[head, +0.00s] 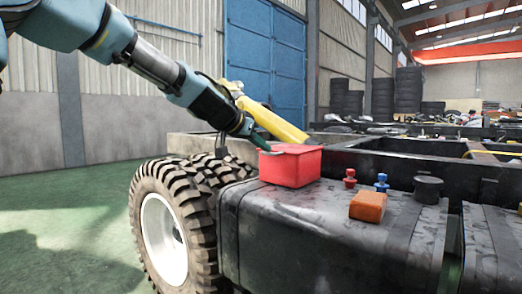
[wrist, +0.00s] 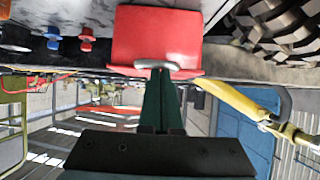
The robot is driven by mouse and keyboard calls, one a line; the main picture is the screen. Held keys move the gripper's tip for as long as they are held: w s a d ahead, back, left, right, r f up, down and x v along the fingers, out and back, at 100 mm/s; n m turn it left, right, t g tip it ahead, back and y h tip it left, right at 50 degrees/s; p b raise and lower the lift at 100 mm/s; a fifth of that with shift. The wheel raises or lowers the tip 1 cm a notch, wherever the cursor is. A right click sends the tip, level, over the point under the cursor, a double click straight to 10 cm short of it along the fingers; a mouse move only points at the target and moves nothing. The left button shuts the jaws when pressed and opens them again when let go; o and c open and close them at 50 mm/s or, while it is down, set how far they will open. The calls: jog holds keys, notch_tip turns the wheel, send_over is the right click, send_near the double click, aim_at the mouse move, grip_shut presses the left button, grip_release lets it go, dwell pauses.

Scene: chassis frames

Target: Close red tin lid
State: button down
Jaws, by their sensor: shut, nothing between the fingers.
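The red tin (head: 291,168) stands on the black tank at the middle of the head view. Its top looks flat and level, but I cannot tell for certain whether the lid sits fully shut. In the wrist view the red tin (wrist: 157,35) fills the top middle, with a small silver handle or catch (wrist: 157,66) by its lower lip. My gripper (head: 268,148) reaches down from the upper left to the tin's upper left edge. In the wrist view my gripper's green fingers (wrist: 159,82) are together and empty, close to the silver part; contact is unclear.
The black tank (head: 320,225) also carries an orange box (head: 368,206), a red knob (head: 349,178), a blue knob (head: 381,182) and a dark cap (head: 428,188). A large tyre (head: 172,225) stands left of it. A yellow cylinder (head: 280,126) lies behind my gripper.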

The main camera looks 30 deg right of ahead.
jog(key=f, duration=0.2)
jog(key=shift+a+f, duration=0.3)
jog(key=shift+f, duration=0.05)
jog(key=shift+r, duration=0.1)
notch_tip(320, 180, up, 7)
jog(key=d+p, duration=0.1)
jog(key=p, duration=0.4)
jog(key=s+a+f+b, duration=0.2)
jog(key=a+f+b, duration=0.3)
jog(key=b, duration=1.2)
jog(key=a, duration=0.3)
jog(key=shift+f, duration=0.3)
jog(key=shift+s, duration=0.1)
